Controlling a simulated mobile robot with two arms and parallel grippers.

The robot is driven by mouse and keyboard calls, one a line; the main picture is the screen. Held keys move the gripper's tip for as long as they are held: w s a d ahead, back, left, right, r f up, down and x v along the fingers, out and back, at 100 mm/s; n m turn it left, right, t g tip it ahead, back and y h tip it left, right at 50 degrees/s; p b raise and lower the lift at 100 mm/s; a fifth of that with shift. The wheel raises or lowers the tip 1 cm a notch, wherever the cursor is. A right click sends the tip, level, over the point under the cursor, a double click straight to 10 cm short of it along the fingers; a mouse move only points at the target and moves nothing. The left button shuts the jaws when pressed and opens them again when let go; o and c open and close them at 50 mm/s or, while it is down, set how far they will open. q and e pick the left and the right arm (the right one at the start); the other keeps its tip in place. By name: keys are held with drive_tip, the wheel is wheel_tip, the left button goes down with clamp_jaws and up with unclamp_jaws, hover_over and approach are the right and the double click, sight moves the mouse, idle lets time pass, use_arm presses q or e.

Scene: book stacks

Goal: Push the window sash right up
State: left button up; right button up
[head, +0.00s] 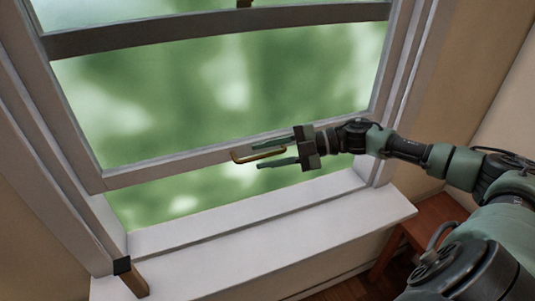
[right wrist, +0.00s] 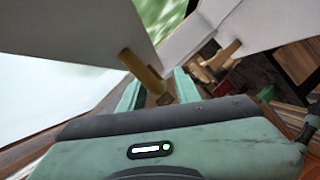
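The window sash (head: 150,173) is partly raised, with an open gap between its bottom rail and the white sill. A brass bar handle (head: 240,156) is fixed to the bottom rail; it also shows in the right wrist view (right wrist: 141,72). My right gripper (head: 272,153) is at the handle, its two green fingers apart, one above and one below the bar. In the right wrist view the fingers (right wrist: 158,92) stand open with the handle's near end between or just beyond them. I cannot tell whether they touch it. My left gripper is out of view.
The white sill (head: 260,232) runs below the sash. A short wooden piece with a black end (head: 134,280) is at the sill's left end. A reddish-brown wooden piece of furniture (head: 432,215) stands at the lower right. The upper sash rail (head: 200,28) crosses the top.

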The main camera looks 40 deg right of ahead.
drive_tip(key=shift+s+d, duration=0.1)
drive_tip(key=shift+d, duration=0.1)
drive_tip(key=b+v, duration=0.2)
drive_tip(key=v, duration=0.4)
drive_tip(key=shift+s+d, duration=0.1)
drive_tip(key=shift+s+d+r, duration=0.2)
drive_tip(key=shift+s+d, duration=0.05)
drive_tip(key=shift+d, duration=0.2)
drive_tip(key=shift+d, duration=0.1)
